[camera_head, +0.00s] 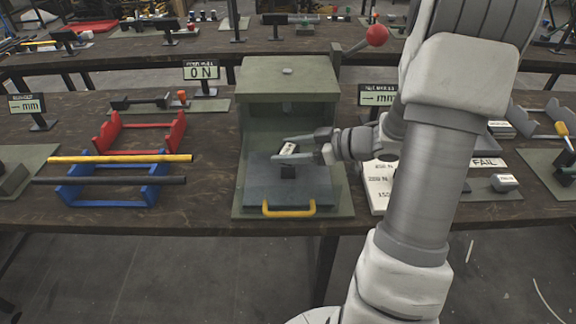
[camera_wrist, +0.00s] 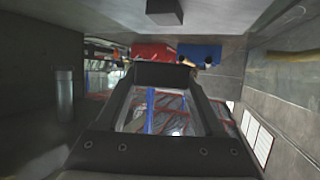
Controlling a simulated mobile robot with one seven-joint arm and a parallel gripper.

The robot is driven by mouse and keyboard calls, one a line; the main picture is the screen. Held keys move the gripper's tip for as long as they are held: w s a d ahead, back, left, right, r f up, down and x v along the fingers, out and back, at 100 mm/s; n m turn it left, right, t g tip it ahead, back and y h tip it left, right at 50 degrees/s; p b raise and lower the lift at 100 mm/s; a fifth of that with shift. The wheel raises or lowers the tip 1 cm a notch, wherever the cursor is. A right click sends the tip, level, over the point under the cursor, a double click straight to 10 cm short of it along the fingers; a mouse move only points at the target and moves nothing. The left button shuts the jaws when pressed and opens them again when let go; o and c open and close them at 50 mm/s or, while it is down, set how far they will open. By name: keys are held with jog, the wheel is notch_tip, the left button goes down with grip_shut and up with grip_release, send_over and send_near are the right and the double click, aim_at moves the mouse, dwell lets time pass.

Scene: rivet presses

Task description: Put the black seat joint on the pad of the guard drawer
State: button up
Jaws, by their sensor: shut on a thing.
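The guard drawer (camera_head: 258,178) is pulled out of the green press housing (camera_head: 288,80), its yellow handle (camera_head: 288,210) toward me. A small dark pad block (camera_head: 288,172) stands on the drawer floor; a dark block at the top of the wrist view (camera_wrist: 165,12) looks like it. My gripper (camera_head: 280,148) reaches in from the right above the drawer, shut on a small piece with a white label (camera_head: 288,148), which I take for the black seat joint. The joint appears above the pad; I cannot tell whether they touch. The fingers hide most of its body.
A blue rack (camera_head: 75,194) with a yellow and a black bar and a red rack (camera_head: 112,130) stand at left. A display reading 0 N (camera_head: 202,72) stands behind. A red-knobbed lever (camera_head: 376,36) rises beside the housing. A labelled white board (camera_head: 380,190) lies right of the press.

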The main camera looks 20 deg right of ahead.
aim_at(288, 171)
jog(key=shift+f+b, duration=0.75)
jog(key=shift+f, duration=1.3)
jog(key=shift+f, duration=0.2)
jog(key=o, duration=1.3)
jog(key=shift+o, duration=0.2)
jog(key=shift+r, duration=0.15)
jog(key=shift+d+r, duration=0.15)
jog(key=shift+r, duration=0.1)
jog(key=p+v, duration=0.2)
jog(key=v, duration=0.9)
jog(key=shift+s+d+r+p, duration=0.1)
jog(key=shift+s+d+p, duration=0.05)
jog(key=shift+s+p, duration=0.2)
